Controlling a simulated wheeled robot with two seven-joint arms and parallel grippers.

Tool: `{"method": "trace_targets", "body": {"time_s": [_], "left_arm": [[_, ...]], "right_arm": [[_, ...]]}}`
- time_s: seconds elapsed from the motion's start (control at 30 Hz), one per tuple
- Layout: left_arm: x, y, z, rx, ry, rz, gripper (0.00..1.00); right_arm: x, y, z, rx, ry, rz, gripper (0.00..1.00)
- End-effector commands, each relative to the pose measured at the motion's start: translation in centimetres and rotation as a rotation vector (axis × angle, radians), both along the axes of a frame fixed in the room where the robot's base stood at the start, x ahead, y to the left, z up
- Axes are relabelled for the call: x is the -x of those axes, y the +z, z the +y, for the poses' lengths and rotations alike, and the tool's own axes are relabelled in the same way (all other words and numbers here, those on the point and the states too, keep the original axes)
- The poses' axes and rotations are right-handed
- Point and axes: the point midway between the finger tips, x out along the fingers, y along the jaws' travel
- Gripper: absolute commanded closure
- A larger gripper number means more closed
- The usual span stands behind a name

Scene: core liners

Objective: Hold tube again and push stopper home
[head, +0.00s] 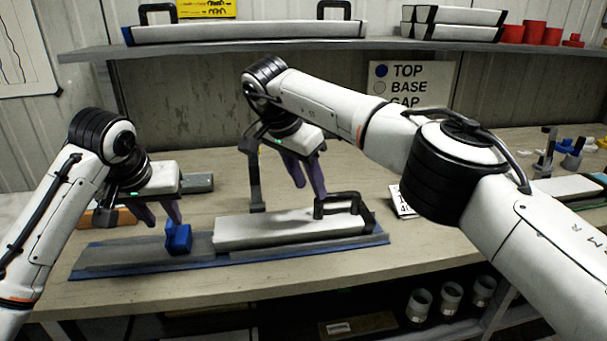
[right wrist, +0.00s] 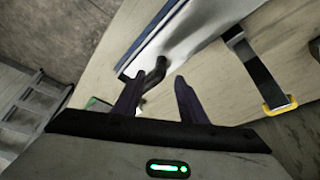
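The white tube (head: 265,229) lies in a long grey cradle with a blue base (head: 105,262). A black handle (head: 340,203) rises near the tube's right end. The blue stopper (head: 178,239) sits in the cradle, left of the tube, with a short visible gap between them. My left gripper (head: 160,218) is open, its purple fingers at the stopper's upper left; whether they touch it is hard to tell. My right gripper (head: 308,190) is open and empty above and behind the tube, left of the handle. In the right wrist view its fingers (right wrist: 158,95) are apart near the handle (right wrist: 156,72).
A dark upright post (head: 254,182) stands behind the tube. A sign (head: 410,85) reading TOP, BASE, GAP leans at the back. A shelf (head: 270,44) above holds another long white tube (head: 250,32) and red cups (head: 533,32). Small parts (head: 572,158) lie on the right of the bench.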

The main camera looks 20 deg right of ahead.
Motion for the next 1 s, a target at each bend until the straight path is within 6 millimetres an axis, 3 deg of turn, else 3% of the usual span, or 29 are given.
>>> {"method": "trace_targets", "body": {"time_s": [0.2, 0.4, 0.87, 1.0], "left_arm": [[0.0, 0.0, 0.0, 0.000, 0.000, 0.000, 0.69], [0.0, 0.0, 0.0, 0.000, 0.000, 0.000, 0.69], [0.0, 0.0, 0.0, 0.000, 0.000, 0.000, 0.69], [0.0, 0.0, 0.0, 0.000, 0.000, 0.000, 0.69]], "right_arm": [[-0.7, -3.9, -1.3, -0.003, -0.002, 0.003, 0.62], [-1.3, -6.4, -2.2, -0.004, -0.001, 0.001, 0.62], [-1.5, -7.5, -2.5, -0.005, 0.001, -0.002, 0.62], [-1.5, -7.5, -2.5, -0.005, 0.001, -0.002, 0.86]]}}
